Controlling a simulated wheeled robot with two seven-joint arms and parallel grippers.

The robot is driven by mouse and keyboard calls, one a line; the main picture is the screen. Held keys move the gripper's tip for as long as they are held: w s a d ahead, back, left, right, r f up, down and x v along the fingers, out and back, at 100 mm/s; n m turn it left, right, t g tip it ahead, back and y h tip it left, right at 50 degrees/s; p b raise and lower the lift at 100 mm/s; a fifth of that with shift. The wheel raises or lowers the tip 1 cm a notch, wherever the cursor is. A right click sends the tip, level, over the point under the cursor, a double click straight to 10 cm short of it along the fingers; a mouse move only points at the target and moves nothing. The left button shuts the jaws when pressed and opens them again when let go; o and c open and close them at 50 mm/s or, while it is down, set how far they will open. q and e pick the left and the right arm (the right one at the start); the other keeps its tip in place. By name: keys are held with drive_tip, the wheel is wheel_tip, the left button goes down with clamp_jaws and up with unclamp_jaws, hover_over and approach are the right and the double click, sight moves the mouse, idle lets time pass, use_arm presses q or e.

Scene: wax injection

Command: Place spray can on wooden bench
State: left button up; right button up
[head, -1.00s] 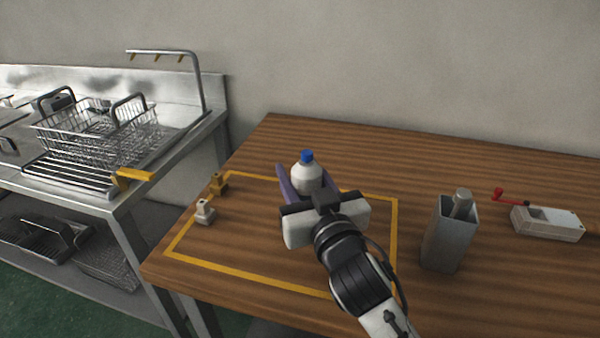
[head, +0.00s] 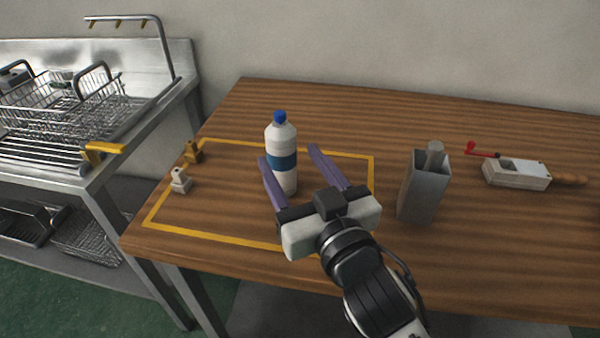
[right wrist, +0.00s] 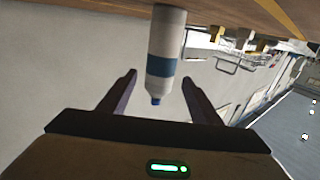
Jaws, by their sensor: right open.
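The spray can (head: 282,140) is a white bottle with a blue band and a blue cap. It stands upright on the wooden bench (head: 290,100), inside a yellow taped rectangle. My right gripper (head: 287,158) is open, with its purple fingers pointing toward the can. In the right wrist view the can (right wrist: 166,50) appears upside down, beyond and between the open fingertips (right wrist: 160,80), with nothing gripped. My left gripper is in neither view.
Two small fittings, one brass (head: 193,152) and one pale (head: 180,181), sit at the rectangle's left. A grey square holder (head: 423,190) and a white tool with a red crank (head: 516,173) stand to the right. A steel sink unit with wire baskets (head: 75,95) is left.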

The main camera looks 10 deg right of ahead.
drive_tip(key=shift+v, duration=1.45)
